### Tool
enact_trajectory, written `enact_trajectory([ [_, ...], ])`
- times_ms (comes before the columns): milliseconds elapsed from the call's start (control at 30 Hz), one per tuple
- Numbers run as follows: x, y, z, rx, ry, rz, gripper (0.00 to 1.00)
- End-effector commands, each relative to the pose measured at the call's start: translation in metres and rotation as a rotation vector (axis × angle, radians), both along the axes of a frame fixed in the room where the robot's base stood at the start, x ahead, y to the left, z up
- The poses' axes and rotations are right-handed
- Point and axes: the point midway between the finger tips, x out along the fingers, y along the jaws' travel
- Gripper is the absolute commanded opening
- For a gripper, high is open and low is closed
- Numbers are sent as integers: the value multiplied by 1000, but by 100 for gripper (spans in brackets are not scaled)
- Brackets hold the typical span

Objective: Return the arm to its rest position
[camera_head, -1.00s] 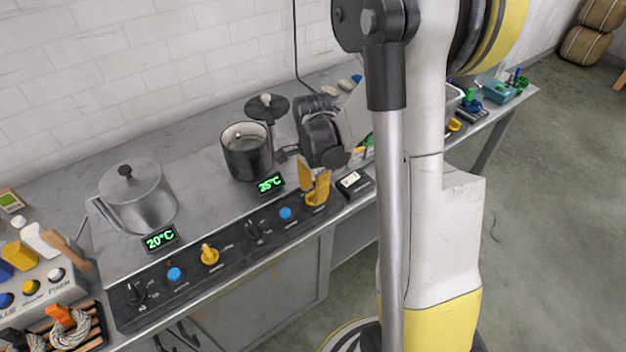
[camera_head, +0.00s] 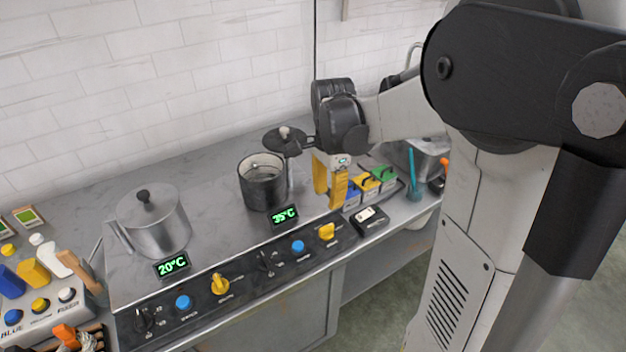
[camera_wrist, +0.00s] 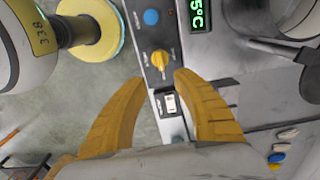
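My gripper (camera_head: 329,190) is in the air over the right end of the cooktop, fingers pointing down. Its two yellow fingers stand apart with nothing between them, and the wrist view shows the same gap (camera_wrist: 161,76). A yellow knob (camera_head: 327,232) on the control panel is below the fingers, apart from them; the wrist view shows the knob (camera_wrist: 160,58) beyond the tips. My arm reaches in from the right of the head view, bent at a large dark joint.
An open dark pot (camera_head: 263,188) stands left of my gripper, its dark lid (camera_head: 284,141) beside it. A lidded steel pot (camera_head: 153,222) is farther left. A small black device (camera_head: 369,220) and coloured boxes (camera_head: 367,184) lie close right. A white wall is behind.

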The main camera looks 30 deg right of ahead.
Motion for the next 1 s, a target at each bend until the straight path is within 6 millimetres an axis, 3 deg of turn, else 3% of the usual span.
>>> enact_trajectory([
  [233,-1,2,2,-2,-6,15,34],
  [367,-10,17,16,-19,-53,143,34],
  [700,-69,95,68,-221,-332,946,34],
  [900,-98,124,73,-388,-447,1327,34],
  [1000,-106,131,73,-443,-475,1434,34],
])
